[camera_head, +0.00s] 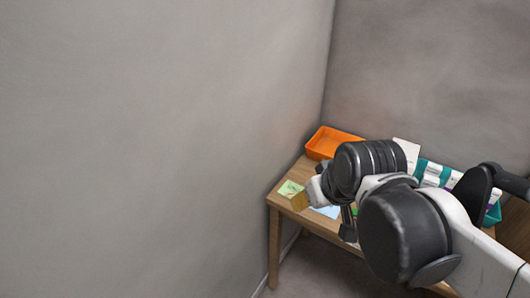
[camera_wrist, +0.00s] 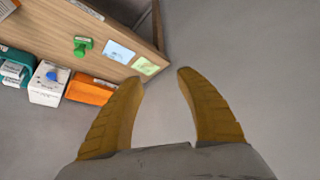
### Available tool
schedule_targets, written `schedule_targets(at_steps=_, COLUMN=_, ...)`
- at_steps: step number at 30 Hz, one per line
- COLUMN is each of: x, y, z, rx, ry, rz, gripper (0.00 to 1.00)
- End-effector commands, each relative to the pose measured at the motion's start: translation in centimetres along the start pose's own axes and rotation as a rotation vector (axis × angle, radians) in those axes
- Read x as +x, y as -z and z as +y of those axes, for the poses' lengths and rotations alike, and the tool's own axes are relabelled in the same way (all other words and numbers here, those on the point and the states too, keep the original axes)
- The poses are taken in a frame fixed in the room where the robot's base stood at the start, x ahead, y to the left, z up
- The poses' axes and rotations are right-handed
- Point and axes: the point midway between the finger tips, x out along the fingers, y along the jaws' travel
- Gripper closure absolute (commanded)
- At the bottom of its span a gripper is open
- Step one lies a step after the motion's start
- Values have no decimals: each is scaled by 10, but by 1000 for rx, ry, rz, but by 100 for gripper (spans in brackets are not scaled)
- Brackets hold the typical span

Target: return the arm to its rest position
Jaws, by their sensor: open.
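My arm reaches from the lower right of the head view over a wooden table (camera_head: 285,208). It hides the middle of the table. My gripper (camera_wrist: 159,76) shows in the wrist view as two tan fingers spread apart with nothing between them. In the head view a tan finger of it shows near the table's left front part. The wrist view shows the table (camera_wrist: 50,35) at the upper left, with bare grey floor below the fingers.
An orange tray (camera_head: 322,146) stands at the back left of the table. A green note (camera_head: 290,189) and a light blue sheet (camera_head: 326,212) lie near the front. A teal container (camera_head: 493,215) with white packs stands right. Grey walls (camera_head: 150,130) close in left and behind.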

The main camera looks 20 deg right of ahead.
Motion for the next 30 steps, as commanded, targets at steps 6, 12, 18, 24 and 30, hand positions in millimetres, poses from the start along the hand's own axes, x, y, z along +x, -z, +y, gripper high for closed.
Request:
schedule_targets(at_steps=6, x=-11, y=-19, z=-34, rx=43, ry=20, rz=67, gripper=57)
schedule_targets(at_steps=12, x=-12, y=-20, z=-36, rx=52, ry=21, rz=75, gripper=57)
schedule_targets(at_steps=18, x=-10, y=-21, z=-35, rx=52, ry=21, rz=74, gripper=57)
schedule_targets(at_steps=24, x=-10, y=-21, z=-35, rx=52, ry=21, rz=74, gripper=57)
schedule_targets(at_steps=30, x=-10, y=-21, z=-35, rx=52, ry=21, rz=74, gripper=57)
